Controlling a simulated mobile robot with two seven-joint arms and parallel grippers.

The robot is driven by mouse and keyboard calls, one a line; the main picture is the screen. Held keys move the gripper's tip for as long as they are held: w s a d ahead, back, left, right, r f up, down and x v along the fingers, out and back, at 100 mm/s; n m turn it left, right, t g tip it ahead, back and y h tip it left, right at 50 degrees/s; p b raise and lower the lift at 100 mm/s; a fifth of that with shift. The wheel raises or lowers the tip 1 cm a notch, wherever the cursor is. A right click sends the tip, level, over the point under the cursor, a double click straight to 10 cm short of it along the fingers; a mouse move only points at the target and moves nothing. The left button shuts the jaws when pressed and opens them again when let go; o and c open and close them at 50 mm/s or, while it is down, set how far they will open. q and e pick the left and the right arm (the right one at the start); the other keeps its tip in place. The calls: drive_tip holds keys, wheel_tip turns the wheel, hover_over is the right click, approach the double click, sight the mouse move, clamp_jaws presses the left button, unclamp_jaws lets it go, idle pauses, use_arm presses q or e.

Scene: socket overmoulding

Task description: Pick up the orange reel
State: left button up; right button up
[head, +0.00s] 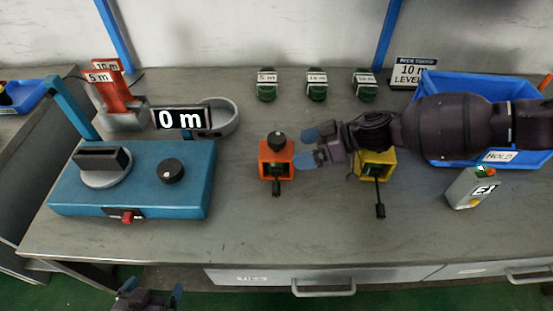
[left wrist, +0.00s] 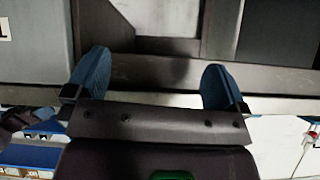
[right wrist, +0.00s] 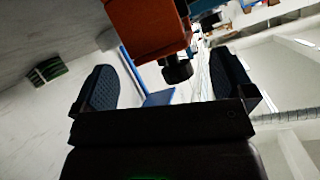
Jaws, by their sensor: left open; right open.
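The orange reel (head: 276,160) stands on the table in the middle of the head view, a black knob on top and a dark cable end hanging at its front. It also shows at the top of the right wrist view (right wrist: 150,25), beyond the fingertips. My right gripper (head: 312,147) is open and empty just right of the reel, its blue fingertips pointing at it; whether they touch it I cannot tell. My left gripper (head: 148,297) is open and empty, low at the front edge of the head view. The left wrist view shows its two blue fingers (left wrist: 150,85) apart.
A yellow reel (head: 374,165) stands partly under my right arm. A blue machine (head: 135,180) is at left, a 0 m display (head: 181,118) behind it. Several green coils (head: 317,92) line the back. A blue bin (head: 440,90) and a grey box (head: 470,188) are at right.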

sight(287, 152)
drive_tip(key=shift+a+f, duration=0.1)
drive_tip(key=shift+a, duration=0.05)
drive_tip(key=shift+a+f, duration=0.15)
drive_tip(key=shift+a, duration=0.1)
drive_tip(key=b+x, duration=0.1)
drive_tip(key=x, duration=0.2)
drive_tip(key=shift+w+a+f, duration=0.1)
drive_tip(key=shift+a+f, duration=0.05)
drive_tip(key=shift+f, duration=0.1)
drive_tip(key=shift+w+a+f, duration=0.1)
drive_tip(key=shift+a, duration=0.3)
drive_tip(key=shift+c, duration=0.2)
drive_tip(key=c, duration=1)
wheel_tip(287, 152, up, 10)
drive_tip(key=p, duration=0.2)
drive_tip(key=shift+f+p, duration=0.25)
drive_tip(key=shift+p, duration=0.05)
drive_tip(key=shift+c, duration=1.2)
use_arm(q)
wheel_tip(287, 152, up, 3)
drive_tip(key=p, duration=0.2)
drive_tip(key=shift+s+a+p, duration=0.1)
drive_tip(key=shift+a+p, duration=0.05)
drive_tip(key=shift+p, duration=0.25)
use_arm(e)
wheel_tip(287, 152, up, 11)
